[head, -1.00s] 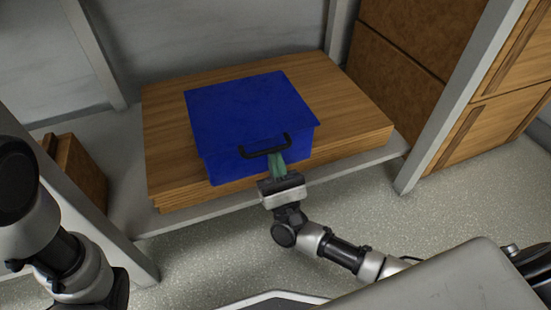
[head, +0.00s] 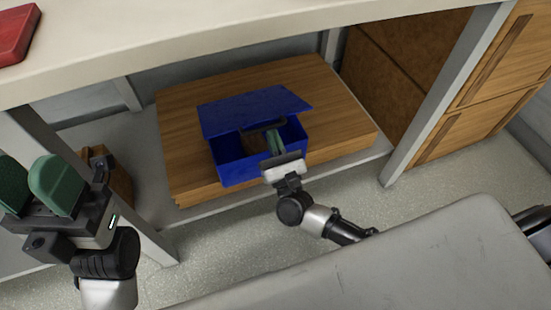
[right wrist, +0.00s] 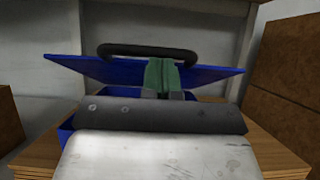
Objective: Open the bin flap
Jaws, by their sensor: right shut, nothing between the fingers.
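The blue bin (head: 235,172) stands on wooden boards on a low shelf. Its flap (head: 255,108) is raised at the front, leaving a dark gap that shows part of the inside. The flap's black handle (head: 262,124) is at its front edge; it also shows in the right wrist view (right wrist: 140,50), above the tilted flap (right wrist: 100,70). My right gripper (head: 273,140) is shut and empty, its green fingers in the front opening by the handle. They overlap the flap edge in the right wrist view (right wrist: 162,75); contact is unclear. My left gripper (head: 30,185) is open, empty and away from the bin.
A pale worktop (head: 200,45) overhangs the shelf, with a red object (head: 15,35) at its left. Grey posts (head: 440,95) flank the shelf. A wooden box (head: 108,185) stands left of the boards (head: 345,125). Speckled floor (head: 225,245) is clear in front.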

